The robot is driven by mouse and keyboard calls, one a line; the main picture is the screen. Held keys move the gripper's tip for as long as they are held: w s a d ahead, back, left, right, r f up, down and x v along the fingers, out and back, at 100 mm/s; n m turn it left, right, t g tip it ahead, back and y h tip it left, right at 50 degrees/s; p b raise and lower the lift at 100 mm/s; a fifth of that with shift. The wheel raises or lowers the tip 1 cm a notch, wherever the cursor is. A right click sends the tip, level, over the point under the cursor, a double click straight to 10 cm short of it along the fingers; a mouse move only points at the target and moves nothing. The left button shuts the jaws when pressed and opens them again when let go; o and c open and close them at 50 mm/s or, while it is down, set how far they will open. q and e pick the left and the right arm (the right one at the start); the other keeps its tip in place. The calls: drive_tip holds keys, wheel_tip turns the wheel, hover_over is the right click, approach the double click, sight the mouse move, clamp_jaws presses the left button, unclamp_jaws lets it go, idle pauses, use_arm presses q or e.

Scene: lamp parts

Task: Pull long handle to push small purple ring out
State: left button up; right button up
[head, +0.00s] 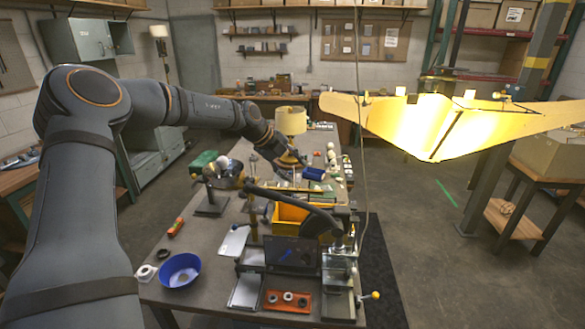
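A long black handle (290,204) runs from the upper left down to the right. It meets a metal press-like fixture (341,272) at the front right of the workbench. I cannot make out a small purple ring. My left gripper (287,163) is at the middle of the bench, beyond the handle and apart from it in the picture. It is close to a lamp with a cream shade (291,121). Its fingers are small and partly hidden, so I cannot tell whether they are open or touch anything. My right gripper is not in view.
A blue bowl (180,268) stands at the bench's front left. An orange tray (287,301) holds several dark rings at the front. A yellow bin (290,217) sits behind the fixture.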

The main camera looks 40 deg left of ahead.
use_arm(q)
drive_tip(key=v, duration=0.7)
drive_tip(key=shift+a, duration=0.15)
drive_tip(key=shift+r, duration=0.15)
drive_tip(key=shift+s, duration=0.15)
